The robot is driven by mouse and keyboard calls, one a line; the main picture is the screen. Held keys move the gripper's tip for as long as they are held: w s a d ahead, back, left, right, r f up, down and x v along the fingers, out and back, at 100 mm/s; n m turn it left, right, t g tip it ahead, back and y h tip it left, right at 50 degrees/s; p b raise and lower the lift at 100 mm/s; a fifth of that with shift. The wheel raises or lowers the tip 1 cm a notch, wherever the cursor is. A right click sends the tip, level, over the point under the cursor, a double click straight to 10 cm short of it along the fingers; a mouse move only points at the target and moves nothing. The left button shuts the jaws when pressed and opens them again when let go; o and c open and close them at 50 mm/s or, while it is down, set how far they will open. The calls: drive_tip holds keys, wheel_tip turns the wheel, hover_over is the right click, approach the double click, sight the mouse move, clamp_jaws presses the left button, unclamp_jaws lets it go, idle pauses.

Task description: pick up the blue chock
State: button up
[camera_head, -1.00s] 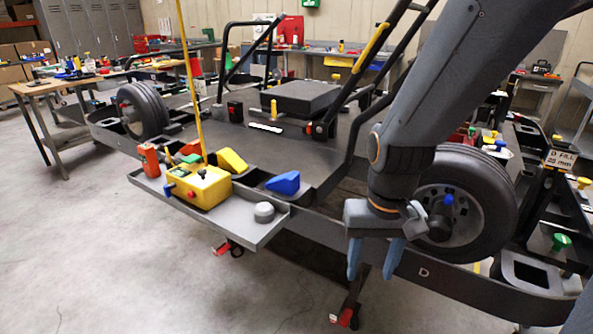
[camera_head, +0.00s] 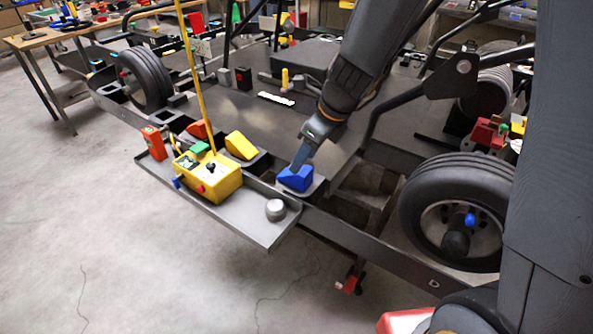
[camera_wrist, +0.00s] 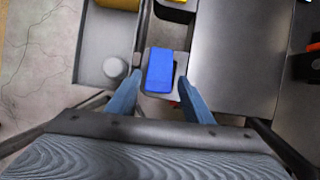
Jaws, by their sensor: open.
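The blue chock (camera_head: 295,179) is a wedge sitting in a grey holder on the kart's side rail, right of the yellow chock (camera_head: 240,145). In the wrist view the blue chock (camera_wrist: 160,70) lies ahead, between the lines of my two fingers. My gripper (camera_head: 300,160) is at the chock in the head view, with one finger showing just above and behind it. In the wrist view my gripper (camera_wrist: 155,95) is open and empty, its fingers apart on either side of the chock's near end. I cannot tell whether a finger touches the chock.
A grey side tray (camera_head: 262,231) holds a yellow control box (camera_head: 210,182), a grey round knob (camera_head: 276,210) and an orange block (camera_head: 154,142). A thin yellow pole (camera_head: 190,70) rises from the box. A wheel (camera_head: 458,215) stands to the right.

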sight(301, 181)
drive_tip(key=b+x, duration=0.1)
drive_tip(key=x, duration=0.5)
drive_tip(key=shift+f, duration=0.35)
drive_tip(key=c, duration=0.9)
